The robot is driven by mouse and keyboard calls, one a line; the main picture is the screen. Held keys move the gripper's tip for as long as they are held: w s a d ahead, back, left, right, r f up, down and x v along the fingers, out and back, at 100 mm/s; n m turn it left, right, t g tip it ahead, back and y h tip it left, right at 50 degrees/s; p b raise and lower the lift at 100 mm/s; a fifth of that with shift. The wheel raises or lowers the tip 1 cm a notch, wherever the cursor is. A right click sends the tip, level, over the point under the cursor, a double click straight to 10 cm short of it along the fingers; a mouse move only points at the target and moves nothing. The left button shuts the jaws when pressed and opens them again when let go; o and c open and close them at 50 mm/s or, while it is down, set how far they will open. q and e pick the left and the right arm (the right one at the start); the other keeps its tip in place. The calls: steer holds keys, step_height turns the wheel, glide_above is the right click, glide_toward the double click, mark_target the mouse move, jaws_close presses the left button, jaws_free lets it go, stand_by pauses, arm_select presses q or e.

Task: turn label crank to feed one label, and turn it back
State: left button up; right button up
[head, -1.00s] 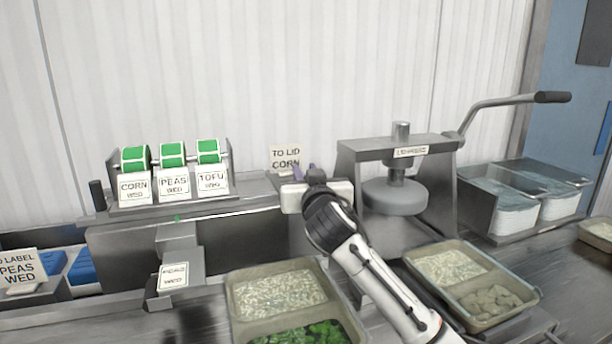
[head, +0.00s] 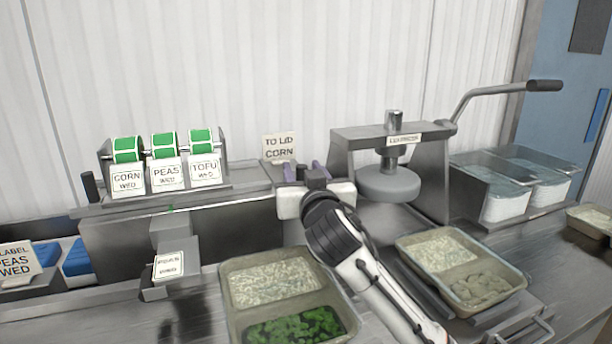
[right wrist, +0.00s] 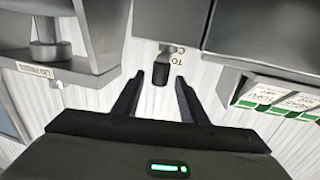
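The label dispenser holds green label rolls (head: 163,146) above cards for corn, peas and tofu. A dark upright handle (head: 89,187) stands at its left end. My right gripper (head: 305,172) is in front of the dispenser's right end, below the "TO LID CORN" sign (head: 279,147). In the right wrist view, a dark knob (right wrist: 161,72) on a grey arm sits between the fingertips (right wrist: 159,88), with gaps on both sides. The gripper looks open around it. In the head view this knob is hidden behind the gripper. My left gripper is not in view.
The lid press (head: 388,184) with its long lever (head: 490,92) stands right of the gripper. Two-compartment food trays (head: 229,300) and (head: 520,270) lie in front. A small label plate (head: 168,265) juts out below the dispenser. Clear-lidded stacks (head: 505,205) stand at right.

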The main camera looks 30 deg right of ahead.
steer(key=shift+v, duration=2.35)
